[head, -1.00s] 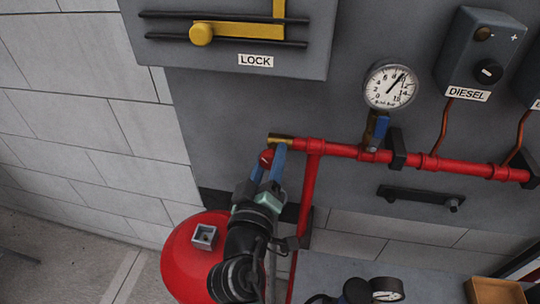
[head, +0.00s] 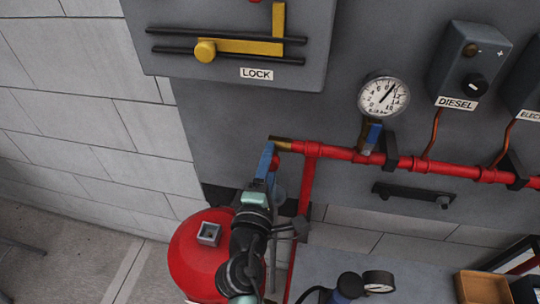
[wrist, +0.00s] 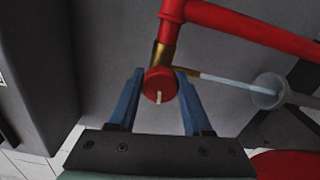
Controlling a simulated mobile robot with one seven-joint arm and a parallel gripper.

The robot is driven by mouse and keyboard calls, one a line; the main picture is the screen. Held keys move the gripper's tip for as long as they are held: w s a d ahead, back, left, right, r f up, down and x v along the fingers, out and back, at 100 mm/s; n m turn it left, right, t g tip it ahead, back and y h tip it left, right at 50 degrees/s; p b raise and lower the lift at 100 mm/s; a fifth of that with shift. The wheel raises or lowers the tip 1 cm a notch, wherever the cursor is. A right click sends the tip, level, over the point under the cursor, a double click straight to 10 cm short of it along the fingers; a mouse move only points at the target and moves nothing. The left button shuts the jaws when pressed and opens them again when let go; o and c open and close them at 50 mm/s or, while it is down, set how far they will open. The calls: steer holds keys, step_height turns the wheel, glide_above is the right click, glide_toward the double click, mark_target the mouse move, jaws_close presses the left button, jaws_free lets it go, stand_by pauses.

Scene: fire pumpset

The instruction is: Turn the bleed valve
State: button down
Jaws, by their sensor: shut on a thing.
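The bleed valve is a red round knob (wrist: 160,85) with a white mark on its face, at the brass end of the red pipe. My gripper (wrist: 157,88) has its blue fingers on either side of the knob and is shut on it. In the head view, my gripper (head: 267,160) is below the brass pipe end (head: 281,144), and the knob (head: 275,161) is partly hidden behind a finger. In the wrist view, a thin brass spout (wrist: 192,73) leaves the valve to the right. A pale streak runs from it to a whitish round cup (wrist: 268,92).
The red pipe (head: 335,152) runs right along the grey panel. A pressure gauge (head: 384,95) and a blue lever (head: 374,133) sit on it. A vertical red pipe (head: 306,187) stands right of my gripper. A red tank (head: 187,250) is below left.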

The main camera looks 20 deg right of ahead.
steer(key=n+p, duration=0.2)
steer(key=n, duration=0.2)
steer(key=shift+r+n, duration=0.1)
steer(key=shift+n, duration=0.2)
steer(key=shift+n+p, duration=1.1)
steer(key=shift+n, duration=1.2)
steer(key=shift+c, duration=1.7)
jaws_free()
steer(key=b+v, duration=0.2)
steer(key=v, duration=1.1)
steer(key=shift+b, duration=0.35)
